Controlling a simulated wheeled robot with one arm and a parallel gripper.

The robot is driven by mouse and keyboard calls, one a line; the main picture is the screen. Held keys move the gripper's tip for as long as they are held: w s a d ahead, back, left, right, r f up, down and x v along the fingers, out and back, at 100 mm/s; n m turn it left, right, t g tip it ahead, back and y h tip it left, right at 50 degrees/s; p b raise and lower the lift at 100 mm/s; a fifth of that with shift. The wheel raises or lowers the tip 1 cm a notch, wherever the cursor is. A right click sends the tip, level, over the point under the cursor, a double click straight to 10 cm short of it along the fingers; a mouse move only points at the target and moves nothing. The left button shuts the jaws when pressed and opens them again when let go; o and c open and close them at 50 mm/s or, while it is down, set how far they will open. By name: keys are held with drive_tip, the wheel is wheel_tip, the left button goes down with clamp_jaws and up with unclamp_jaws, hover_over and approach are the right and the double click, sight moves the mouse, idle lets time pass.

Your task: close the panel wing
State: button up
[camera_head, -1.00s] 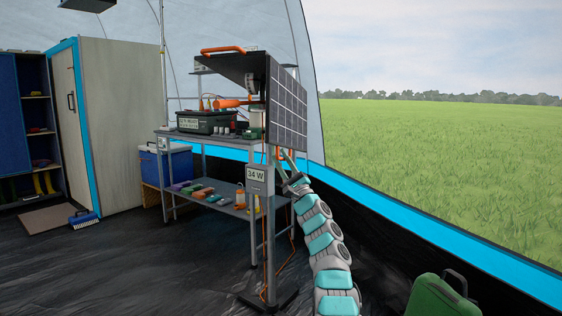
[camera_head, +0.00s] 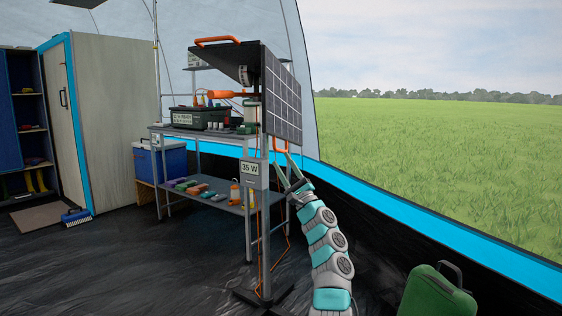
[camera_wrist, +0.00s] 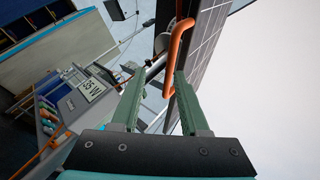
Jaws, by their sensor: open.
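The solar panel (camera_head: 284,105) stands on a post, with one gridded face toward the field and a dark wing (camera_head: 225,62) sticking out to the left. An orange handle (camera_head: 218,40) is on the dark wing's top edge. Another orange handle (camera_head: 281,143) is at the gridded panel's lower edge; it also shows in the wrist view (camera_wrist: 177,50). My gripper (camera_head: 282,160) is open just below that lower handle. In the wrist view my gripper (camera_wrist: 157,76) has the handle's lower end between its fingers in the picture, nearer the right finger. Contact cannot be told.
A meter (camera_head: 255,175) on the post reads 35 W. The metal shelf (camera_head: 200,136) behind holds a dark battery box (camera_head: 200,118) and small items. An orange cable hangs by the post. A green case (camera_head: 437,294) stands at lower right.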

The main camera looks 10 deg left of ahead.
drive_tip(key=shift+v, duration=1.1)
drive_tip(key=shift+c, duration=0.4)
